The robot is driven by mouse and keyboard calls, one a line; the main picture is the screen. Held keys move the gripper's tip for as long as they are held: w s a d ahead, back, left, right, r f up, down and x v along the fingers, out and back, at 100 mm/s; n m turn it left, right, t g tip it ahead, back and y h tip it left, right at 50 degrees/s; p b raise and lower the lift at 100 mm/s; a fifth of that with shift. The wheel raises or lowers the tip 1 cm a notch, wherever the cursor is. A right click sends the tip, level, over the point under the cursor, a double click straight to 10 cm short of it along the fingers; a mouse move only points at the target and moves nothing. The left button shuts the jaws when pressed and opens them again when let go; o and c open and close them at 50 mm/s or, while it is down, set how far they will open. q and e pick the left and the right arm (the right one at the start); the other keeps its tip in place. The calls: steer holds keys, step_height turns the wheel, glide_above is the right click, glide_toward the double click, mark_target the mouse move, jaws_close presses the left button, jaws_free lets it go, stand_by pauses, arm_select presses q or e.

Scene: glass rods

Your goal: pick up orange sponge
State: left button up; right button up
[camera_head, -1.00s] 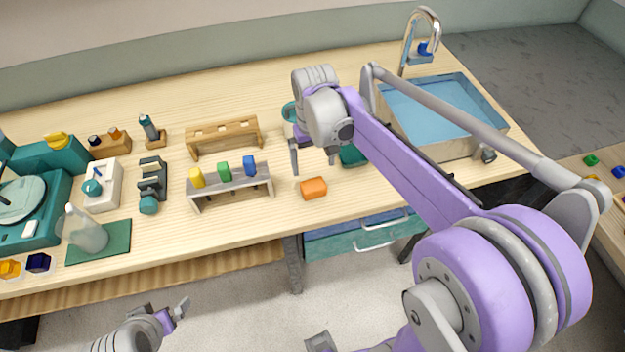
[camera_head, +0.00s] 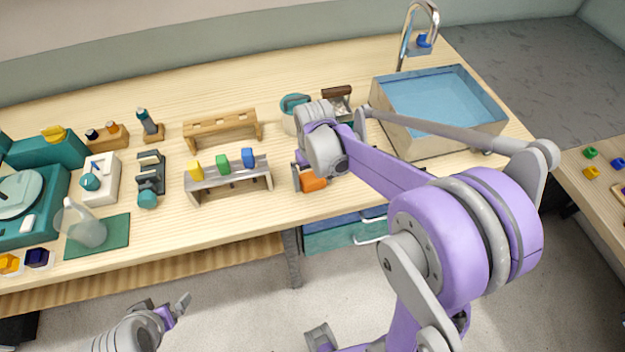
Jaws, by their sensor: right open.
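The orange sponge (camera_head: 311,184) lies on the wooden table, near its front edge and right of the grey rack. It is partly hidden by my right gripper (camera_head: 308,180), which reaches down over it from above. One finger shows at the sponge's left side; the other is hidden behind the wrist or the sponge. The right gripper is open, and I cannot tell whether its fingers touch the sponge. My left gripper (camera_head: 178,308) is low in front of the table, away from the sponge, with its fingers apart and nothing seen between them.
A grey rack (camera_head: 230,180) with yellow, green and blue pieces stands close to the left of the sponge. A wooden rack (camera_head: 220,128), a teal-lidded pot (camera_head: 290,110) and a sink basin (camera_head: 440,105) stand farther back. A blue-green drawer (camera_head: 335,237) is below the table edge.

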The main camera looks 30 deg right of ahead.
steer(key=c, duration=1.2)
steer(key=shift+o, duration=0.2)
steer(key=shift+r, duration=0.1)
